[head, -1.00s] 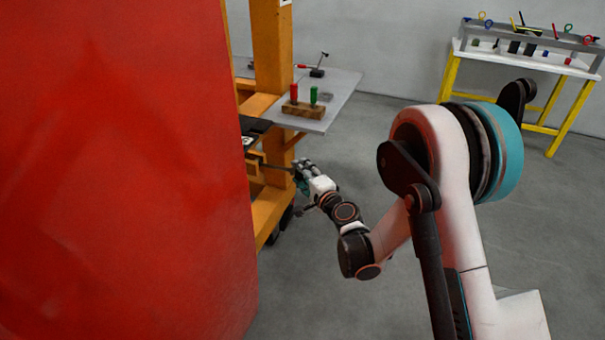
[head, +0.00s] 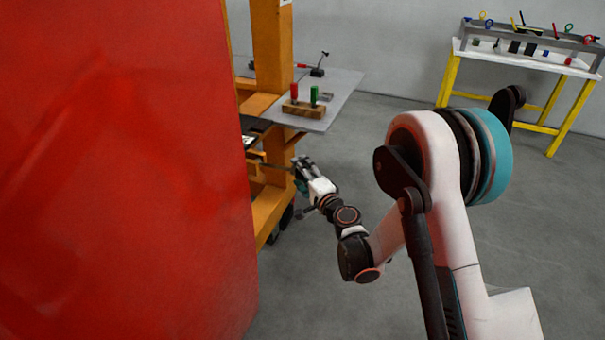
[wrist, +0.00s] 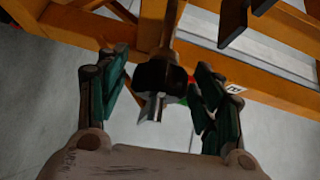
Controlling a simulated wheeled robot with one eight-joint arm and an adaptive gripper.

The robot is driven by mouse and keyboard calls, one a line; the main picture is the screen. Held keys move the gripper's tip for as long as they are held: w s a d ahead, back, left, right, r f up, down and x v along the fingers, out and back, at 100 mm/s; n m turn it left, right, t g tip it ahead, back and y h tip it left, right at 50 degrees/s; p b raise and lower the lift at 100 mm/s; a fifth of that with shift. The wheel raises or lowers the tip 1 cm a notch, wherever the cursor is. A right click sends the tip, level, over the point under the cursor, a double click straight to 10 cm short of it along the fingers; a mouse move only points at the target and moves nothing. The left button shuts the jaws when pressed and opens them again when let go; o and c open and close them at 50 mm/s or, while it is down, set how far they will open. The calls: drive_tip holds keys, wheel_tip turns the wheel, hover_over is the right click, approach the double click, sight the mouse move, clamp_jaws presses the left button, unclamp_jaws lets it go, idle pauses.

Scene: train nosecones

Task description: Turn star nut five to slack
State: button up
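A dark star nut (wrist: 157,76) with a shiny metal part below it sits at the end of a brownish rod (wrist: 168,28) in the wrist view. I cannot read a number on it. My gripper (wrist: 160,64) has its green-padded fingers spread, one on each side of the nut, with visible gaps between. In the head view my gripper (head: 301,170) is at the end of a thin dark bar (head: 275,165) that sticks out from the orange frame (head: 268,210). The nut itself is too small to make out there.
A large red panel (head: 120,170) fills the left of the head view. A grey shelf (head: 335,95) with a wooden block (head: 303,109) holding red and green handles is above my gripper. A yellow-legged bench (head: 520,55) stands at the back right. The floor between is clear.

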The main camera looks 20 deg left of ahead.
drive_tip(key=shift+m+h, duration=0.3)
drive_tip(key=shift+h, duration=0.1)
